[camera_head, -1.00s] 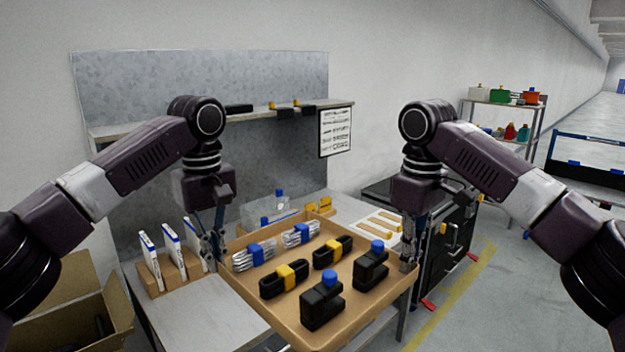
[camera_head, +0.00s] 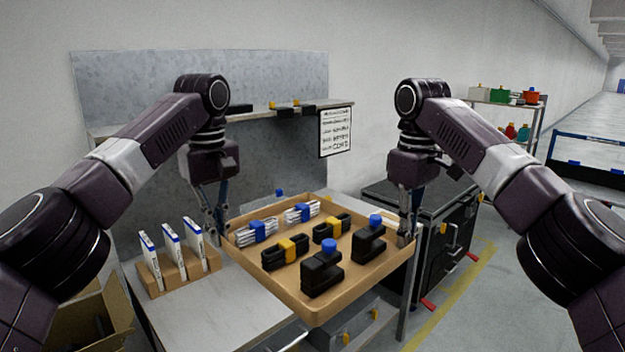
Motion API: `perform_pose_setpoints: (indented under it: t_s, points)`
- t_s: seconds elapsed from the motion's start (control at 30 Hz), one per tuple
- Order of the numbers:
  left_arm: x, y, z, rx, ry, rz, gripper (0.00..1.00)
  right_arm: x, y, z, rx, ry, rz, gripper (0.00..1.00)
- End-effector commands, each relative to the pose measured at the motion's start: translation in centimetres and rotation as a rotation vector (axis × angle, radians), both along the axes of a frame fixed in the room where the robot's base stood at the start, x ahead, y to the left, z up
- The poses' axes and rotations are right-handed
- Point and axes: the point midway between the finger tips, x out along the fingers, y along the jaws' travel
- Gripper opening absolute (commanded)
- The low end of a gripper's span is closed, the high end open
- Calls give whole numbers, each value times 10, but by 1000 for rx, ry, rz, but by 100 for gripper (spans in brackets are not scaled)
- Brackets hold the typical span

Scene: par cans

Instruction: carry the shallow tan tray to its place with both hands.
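The shallow tan tray (camera_head: 384,277) is in the middle of the head view, over the bench. It carries cable bundles with blue bands, black coils with yellow bands and black blocks with blue tops. My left gripper (camera_head: 219,232) is at the tray's left rim, its fingers closed around the wall. My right gripper (camera_head: 404,236) is on the right rim in the same way. The tray looks about level. Whether its underside touches the bench cannot be told.
A tan rack of white cards (camera_head: 177,270) stands left of the tray on the grey bench top (camera_head: 225,310). A shelf (camera_head: 250,115) runs along the back panel. A black cabinet (camera_head: 440,225) stands to the right. An open carton (camera_head: 75,325) is at lower left.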

Motion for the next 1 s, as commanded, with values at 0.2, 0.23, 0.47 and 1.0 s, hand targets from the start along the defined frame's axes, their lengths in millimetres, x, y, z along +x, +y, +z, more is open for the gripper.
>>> perform_pose_setpoints:
  t_s: [0.2, 0.23, 0.47, 1.0]
  points:
    - [2, -1, 4, -1, -1, -2, 0, 2, 2, 4, 2, -1, 3, 0]
    - [2, -1, 4, 0, -1, -2, 0, 2, 2, 4, 2, -1, 3, 0]
    - [-1, -1, 9, -2, -4, -3, 0, -1, 1, 9, 2, -4, 5, 0]
    - [-35, 0, 36, -1, -4, -4, 0, -34, 0, 36, 1, -5, 3, 0]
